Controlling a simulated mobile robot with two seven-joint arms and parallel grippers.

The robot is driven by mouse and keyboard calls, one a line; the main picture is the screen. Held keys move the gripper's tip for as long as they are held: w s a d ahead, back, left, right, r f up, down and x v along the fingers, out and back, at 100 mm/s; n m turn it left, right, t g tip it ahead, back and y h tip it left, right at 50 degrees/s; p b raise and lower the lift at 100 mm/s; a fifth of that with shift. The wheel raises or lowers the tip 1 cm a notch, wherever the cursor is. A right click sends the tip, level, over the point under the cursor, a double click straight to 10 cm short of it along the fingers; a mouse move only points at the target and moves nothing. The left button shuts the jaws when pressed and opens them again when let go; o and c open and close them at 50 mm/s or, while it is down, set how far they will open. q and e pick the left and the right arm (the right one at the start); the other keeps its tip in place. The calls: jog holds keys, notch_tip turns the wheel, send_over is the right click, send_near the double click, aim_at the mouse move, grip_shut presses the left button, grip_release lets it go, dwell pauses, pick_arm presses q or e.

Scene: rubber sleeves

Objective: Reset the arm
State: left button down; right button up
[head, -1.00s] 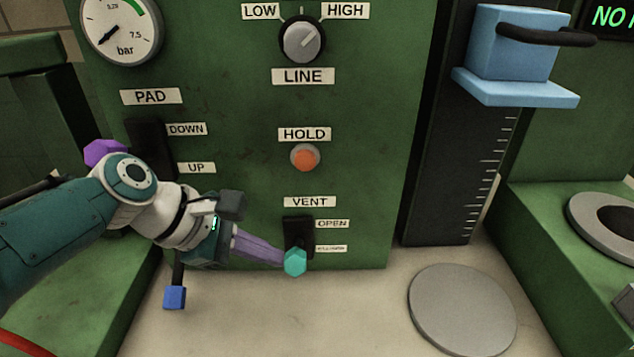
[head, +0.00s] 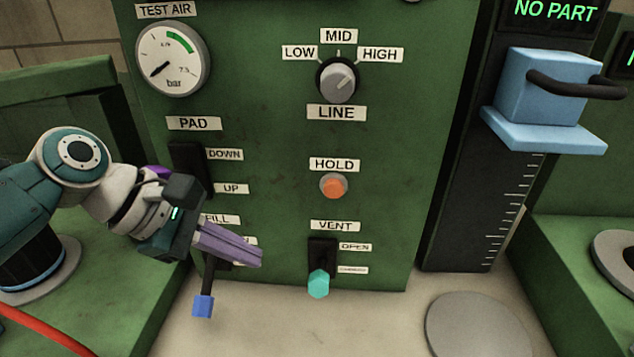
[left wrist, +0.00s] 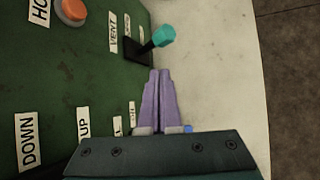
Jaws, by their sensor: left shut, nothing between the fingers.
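My left gripper (head: 260,257) is shut and empty, its purple fingers together. It hangs in front of the green panel (head: 385,200), left of the vent lever. The vent lever has a teal knob (head: 318,284) and points down, by the lower label; the fingertips are apart from it. The left wrist view shows the closed fingers (left wrist: 160,76) with the teal knob (left wrist: 163,36) just beyond them. A lever with a blue knob (head: 203,306) hangs below the gripper. The gripper partly covers the fill labels. The pad lever's purple knob (head: 158,171) shows behind my arm. My right gripper is out of view.
The orange hold button (head: 334,186) sits above the vent lever. A gauge (head: 172,60) reads low. A blue block with a black handle (head: 548,88) is at the right. A grey disc (head: 478,328) lies on the pale surface.

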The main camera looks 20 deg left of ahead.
pick_arm(q)
jog(key=s+d+r+m+g+y, duration=0.1)
jog(key=s+d+r+m+y, duration=0.15)
jog(key=s+m, duration=0.8)
jog(key=s+d+r+m+g+y, duration=0.1)
jog(key=s+m+y, duration=0.2)
jog(key=s+m, duration=0.75)
notch_tip(320, 180, up, 28)
jog(key=p, duration=2.8)
jog(key=shift+w+a+r+m, duration=0.2)
jog(key=shift+w+a+m, duration=0.15)
jog(key=shift+w+m, duration=0.05)
